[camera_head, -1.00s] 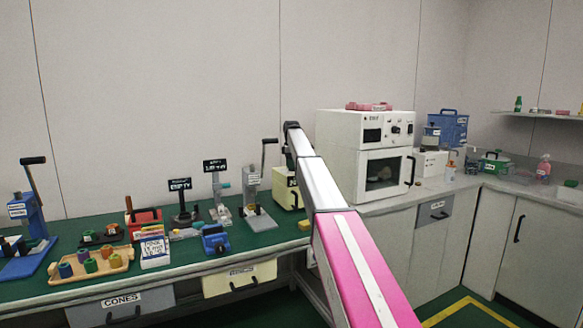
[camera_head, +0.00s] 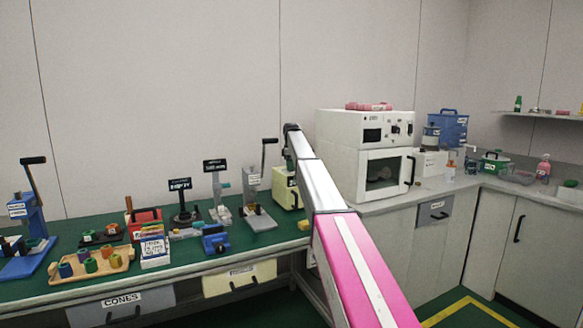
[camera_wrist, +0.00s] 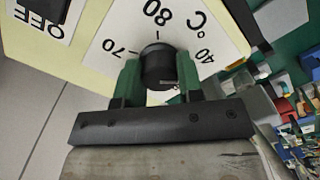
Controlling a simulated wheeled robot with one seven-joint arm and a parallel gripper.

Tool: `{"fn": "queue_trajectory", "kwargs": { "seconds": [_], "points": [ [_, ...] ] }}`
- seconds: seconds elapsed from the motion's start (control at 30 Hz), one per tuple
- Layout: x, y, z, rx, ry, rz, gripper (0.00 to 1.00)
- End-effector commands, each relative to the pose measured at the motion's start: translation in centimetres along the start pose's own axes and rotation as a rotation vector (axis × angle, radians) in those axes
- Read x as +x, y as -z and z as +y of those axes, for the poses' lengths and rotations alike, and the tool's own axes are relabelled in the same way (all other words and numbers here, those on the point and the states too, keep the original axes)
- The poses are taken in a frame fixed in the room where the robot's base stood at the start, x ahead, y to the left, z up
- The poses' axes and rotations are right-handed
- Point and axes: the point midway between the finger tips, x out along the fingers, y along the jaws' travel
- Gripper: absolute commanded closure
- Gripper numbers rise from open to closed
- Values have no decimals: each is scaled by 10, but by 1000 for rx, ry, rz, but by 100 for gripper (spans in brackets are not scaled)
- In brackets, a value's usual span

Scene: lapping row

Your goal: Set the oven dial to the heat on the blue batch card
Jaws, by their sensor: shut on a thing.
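In the wrist view, a black round dial (camera_wrist: 158,62) sits on a white scale plate marked 70, 80, 40 and °C, on a cream panel. My gripper (camera_wrist: 159,82) has green fingers on either side of the dial and is shut on it. The 80 stands just above the dial; I cannot make out the dial's pointer. In the head view, a cream box (camera_head: 284,190) shows beside my arm, which hides my gripper. A white card with blue writing (camera_head: 154,247) stands on the green bench; its text is too small to read.
A white oven with a glass door (camera_head: 383,172) stands to the right. A wooden tray of coloured pieces (camera_head: 117,270), a blue press (camera_head: 28,232) and two black sign displays (camera_head: 180,184) are on the green bench. An OFF label (camera_wrist: 36,30) is on the panel's left.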

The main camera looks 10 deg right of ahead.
Motion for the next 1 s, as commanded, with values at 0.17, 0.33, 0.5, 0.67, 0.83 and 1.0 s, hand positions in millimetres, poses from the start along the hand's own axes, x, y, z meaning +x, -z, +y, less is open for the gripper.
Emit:
{"fn": "queue_trajectory", "kwargs": {
  "seconds": [0.17,0.33,0.5,0.67,0.83,1.0],
  "points": [
    [0,0,0,116,-1,0,89],
    [-1,0,1,268,-1,0,89],
    [-1,0,1,430,-1,0,89],
    [-1,0,1,582,-1,0,89],
    [-1,-1,2,738,-1,0,89],
    [-1,-1,2,876,-1,0,89]
  ]
}}
